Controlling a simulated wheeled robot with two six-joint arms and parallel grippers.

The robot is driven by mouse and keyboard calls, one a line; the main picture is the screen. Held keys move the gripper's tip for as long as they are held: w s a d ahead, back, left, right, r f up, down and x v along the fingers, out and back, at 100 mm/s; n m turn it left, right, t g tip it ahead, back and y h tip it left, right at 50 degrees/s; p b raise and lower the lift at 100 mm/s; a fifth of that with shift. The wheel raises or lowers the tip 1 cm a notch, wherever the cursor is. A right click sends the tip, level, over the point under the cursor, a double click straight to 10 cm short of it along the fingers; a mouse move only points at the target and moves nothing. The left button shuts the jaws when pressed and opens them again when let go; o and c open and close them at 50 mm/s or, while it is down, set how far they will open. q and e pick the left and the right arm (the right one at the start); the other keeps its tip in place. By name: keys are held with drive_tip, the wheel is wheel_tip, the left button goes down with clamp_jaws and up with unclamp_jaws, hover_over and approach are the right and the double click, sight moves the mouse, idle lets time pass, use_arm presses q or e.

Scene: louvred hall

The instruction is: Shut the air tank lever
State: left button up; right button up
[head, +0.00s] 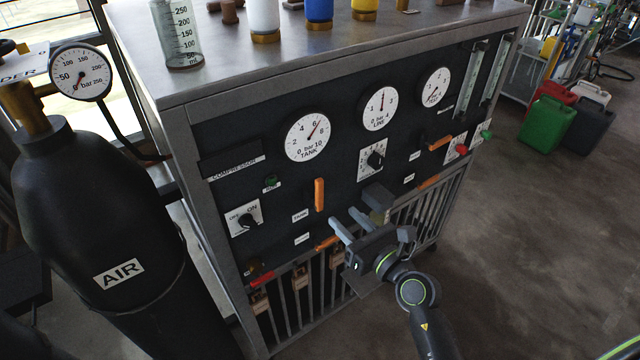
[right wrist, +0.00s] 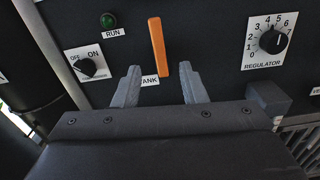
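The air tank lever (head: 319,194) is an orange bar on the black panel, above the TANK label (head: 300,216). It points upright, and in the right wrist view the lever (right wrist: 157,46) leans only slightly. My right gripper (head: 343,215) is open and empty, its fingers reaching toward the panel just below and right of the lever. In the right wrist view the two fingertips (right wrist: 159,70) are apart, one on either side of the lever's lower end. I cannot tell whether they touch the panel. My left gripper is not in view.
The compressor switch (head: 247,219) is left of the lever, and the regulator knob (head: 375,160) right. Another orange lever (head: 326,243) sits below. The tank gauge (head: 308,137) is above. A black AIR cylinder (head: 100,220) stands left of the cabinet.

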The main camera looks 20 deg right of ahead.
sight(321, 191)
drive_tip(key=shift+n, duration=0.4)
drive_tip(key=shift+r+b+x, duration=0.1)
drive_tip(key=shift+r+x, duration=0.1)
drive_tip(key=shift+x, duration=1.5)
drive_tip(key=shift+r+b+x, duration=0.1)
drive_tip(key=shift+r+x, duration=0.1)
drive_tip(key=shift+x, duration=1.45)
drive_tip(key=shift+r+b+x, duration=0.1)
drive_tip(key=shift+r+x, duration=0.1)
drive_tip(key=shift+x, duration=1.5)
drive_tip(key=shift+s, duration=0.1)
clamp_jaws()
